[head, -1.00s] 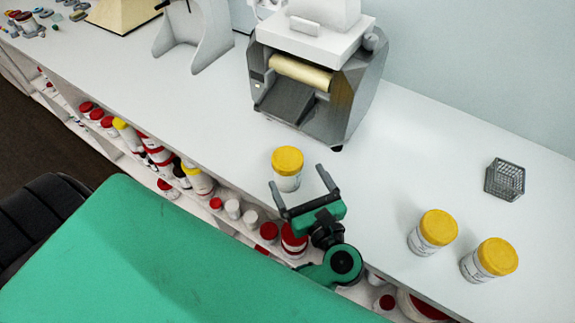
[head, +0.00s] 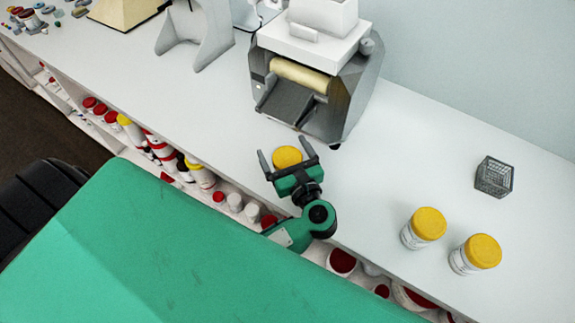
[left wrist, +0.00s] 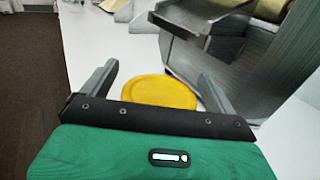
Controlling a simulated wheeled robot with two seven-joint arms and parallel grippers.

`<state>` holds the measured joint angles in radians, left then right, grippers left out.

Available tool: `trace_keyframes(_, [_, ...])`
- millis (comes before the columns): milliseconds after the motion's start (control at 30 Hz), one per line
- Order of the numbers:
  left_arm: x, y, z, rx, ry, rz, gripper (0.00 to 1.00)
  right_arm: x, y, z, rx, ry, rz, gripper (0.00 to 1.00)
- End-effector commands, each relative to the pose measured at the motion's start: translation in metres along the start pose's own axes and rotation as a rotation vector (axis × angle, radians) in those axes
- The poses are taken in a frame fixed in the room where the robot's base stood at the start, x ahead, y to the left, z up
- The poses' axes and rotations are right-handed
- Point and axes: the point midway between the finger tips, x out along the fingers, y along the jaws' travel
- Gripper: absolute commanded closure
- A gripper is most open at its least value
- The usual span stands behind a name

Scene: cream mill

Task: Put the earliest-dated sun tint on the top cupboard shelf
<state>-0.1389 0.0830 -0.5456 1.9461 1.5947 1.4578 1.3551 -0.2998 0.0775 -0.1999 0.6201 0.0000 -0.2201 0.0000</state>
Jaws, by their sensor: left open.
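A white jar with a yellow lid (head: 287,157) stands on the white counter near its front edge. Its lid (left wrist: 158,91) also shows in the left wrist view, between my left gripper's fingers and a little beyond them. My left gripper (head: 286,157) is open, its two fingers on either side of the jar in the head view; I cannot tell whether they touch it. Two more yellow-lidded white jars (head: 424,228) (head: 475,254) stand farther right on the counter. Their labels are too small to read. The near jar's label is hidden by my gripper. My right gripper is not in view.
A grey and white roller mill (head: 313,75) stands behind the near jar. A grey mesh basket (head: 494,177) sits at the right. Shelves under the counter hold several red-lidded and other jars (head: 165,150). The counter between mill and basket is clear.

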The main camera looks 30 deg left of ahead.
Motion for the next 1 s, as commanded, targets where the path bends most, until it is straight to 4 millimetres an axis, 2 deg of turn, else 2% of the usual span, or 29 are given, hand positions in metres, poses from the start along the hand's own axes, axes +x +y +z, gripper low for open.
trace_keyframes(67, [0.0, 0.0, 0.0, 0.0, 0.0, 0.0, 0.12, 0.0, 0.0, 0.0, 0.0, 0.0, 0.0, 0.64])
trace_keyframes(300, [0.0, 0.0, 0.0, 0.0, 0.0, 0.0, 0.6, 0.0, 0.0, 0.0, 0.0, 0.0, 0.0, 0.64])
trace_keyframes(367, [0.0, 0.0, 0.0, 0.0, -0.001, 0.0, 0.68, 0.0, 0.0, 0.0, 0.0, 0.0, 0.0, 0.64])
trace_keyframes(667, [0.0, 0.0, 0.002, -0.001, -0.001, 0.0, 0.68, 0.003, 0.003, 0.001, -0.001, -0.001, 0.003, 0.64])
trace_keyframes(833, [-0.001, 0.0, 0.013, -0.006, -0.001, 0.001, 0.68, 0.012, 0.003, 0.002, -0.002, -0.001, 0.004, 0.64])
trace_keyframes(1000, [-0.017, 0.025, 0.011, -0.001, 0.002, 0.0, 0.68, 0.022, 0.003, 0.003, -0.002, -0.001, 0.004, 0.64])
